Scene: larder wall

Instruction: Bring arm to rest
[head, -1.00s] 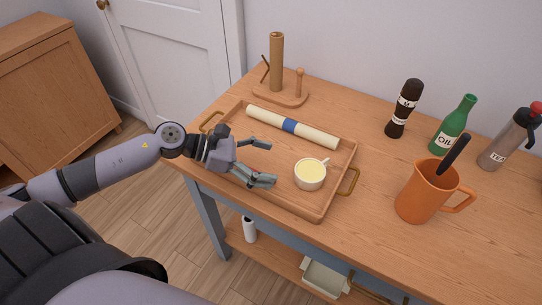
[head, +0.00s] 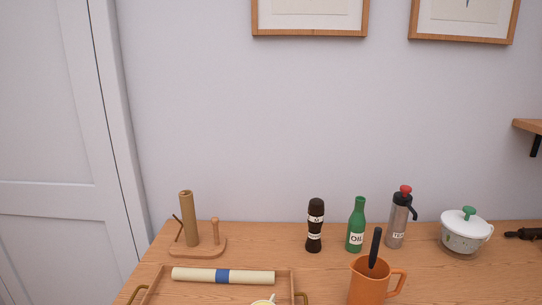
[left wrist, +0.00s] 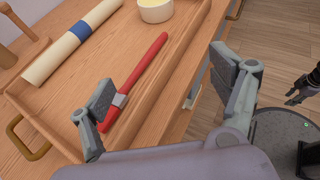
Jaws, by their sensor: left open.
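My left gripper (left wrist: 164,78) is open in the left wrist view, with its two fingers wide apart and nothing between the tips held. It is above the near edge of a wooden tray (left wrist: 45,129). A red stick-like tool (left wrist: 146,62) with a silvery band lies below, close to the left finger; I cannot tell what its end is. My left arm is not in the head view. A small dark shape (left wrist: 303,88) at the right of the left wrist view looks like my right gripper; its jaws are unclear.
The tray (head: 291,286) holds a cream roll with a blue band (head: 222,276) and a cup (head: 263,302).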

